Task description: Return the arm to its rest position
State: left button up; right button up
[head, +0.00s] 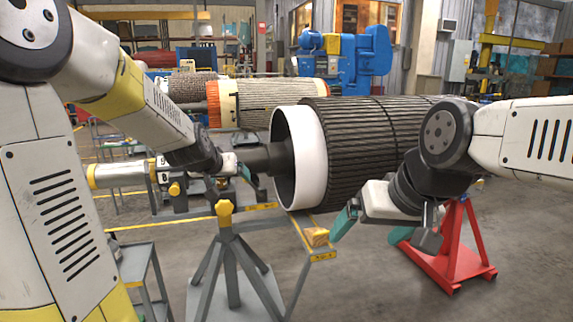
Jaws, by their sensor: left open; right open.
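A large dark ribbed rotor (365,135) with a white end ring (309,160) lies level across the middle, its grey shaft (262,158) pointing left. A grey stand (228,260) with yellow knobs is below the shaft end. A red stand (458,252) is under the right part; the contact is hidden by my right arm. My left gripper (240,168) is beside the shaft's left end, partly hidden by its wrist; I cannot tell whether it touches. My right gripper (374,230) is open and empty, pointing down in front of the rotor's lower side.
A wooden block (316,237) sits on a yellow-grey frame below the white ring. Another rotor with an orange band (228,103) lies behind, near a blue machine (345,52). A grey cart (142,275) stands at lower left. The floor (365,285) at lower middle is clear.

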pick_arm(q)
jog(key=s+d+r+g+h, duration=0.1)
jog(key=s+g, duration=0.3)
jog(key=s, duration=2.4)
jog(key=shift+s+d+r+m, duration=0.15)
jog(key=shift+d+r+m, duration=0.2)
jog(key=shift+d, duration=0.15)
jog(key=shift+c, duration=0.3)
